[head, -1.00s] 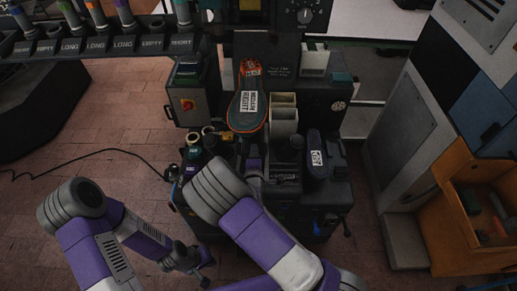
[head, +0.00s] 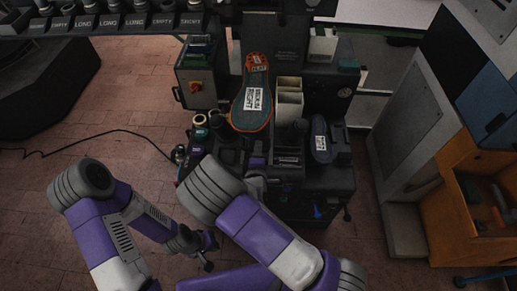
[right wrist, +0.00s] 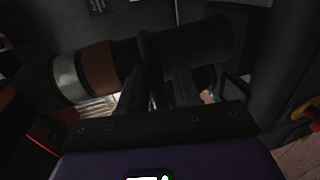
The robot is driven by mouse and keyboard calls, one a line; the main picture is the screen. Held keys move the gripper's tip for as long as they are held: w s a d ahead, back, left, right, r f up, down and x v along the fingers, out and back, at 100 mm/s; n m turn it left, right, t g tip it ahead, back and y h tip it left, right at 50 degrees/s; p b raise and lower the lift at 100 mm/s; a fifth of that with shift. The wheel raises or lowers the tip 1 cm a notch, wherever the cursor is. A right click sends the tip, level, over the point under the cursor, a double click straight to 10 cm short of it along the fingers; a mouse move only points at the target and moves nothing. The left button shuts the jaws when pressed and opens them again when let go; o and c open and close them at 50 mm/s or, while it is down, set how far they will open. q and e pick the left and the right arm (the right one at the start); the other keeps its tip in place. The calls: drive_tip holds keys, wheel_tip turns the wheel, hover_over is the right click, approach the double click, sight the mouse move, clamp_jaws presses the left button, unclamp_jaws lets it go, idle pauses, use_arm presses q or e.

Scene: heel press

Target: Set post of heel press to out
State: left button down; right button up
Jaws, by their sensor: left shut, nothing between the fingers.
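The heel press is the dark machine (head: 325,182) in the middle of the head view. An upright sole-shaped plate (head: 252,112) with an orange edge and a white label stands at its centre. My right arm covers part of the press front. In the right wrist view a dark cylinder with a brown band and a silver ring (right wrist: 68,78) lies across the picture; I cannot tell whether it is the post. My right gripper (right wrist: 158,88) has its fingers close in front of the cylinder; its grip is unclear. My left gripper (head: 208,249) is shut and empty, low left of the press.
A control box with a red switch (head: 195,87) stands left of the plate. Pale bins (head: 290,100) and a dark labelled shoe form (head: 320,138) stand right of it. A labelled rack (head: 110,22) runs along the upper left. An orange cabinet (head: 450,215) is at right. A cable crosses the left floor.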

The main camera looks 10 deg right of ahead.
drive_tip(key=shift+o, duration=0.2)
drive_tip(key=shift+r, duration=0.1)
drive_tip(key=p+v, duration=0.1)
drive_tip(key=v, duration=0.6)
drive_tip(key=shift+s, duration=0.25)
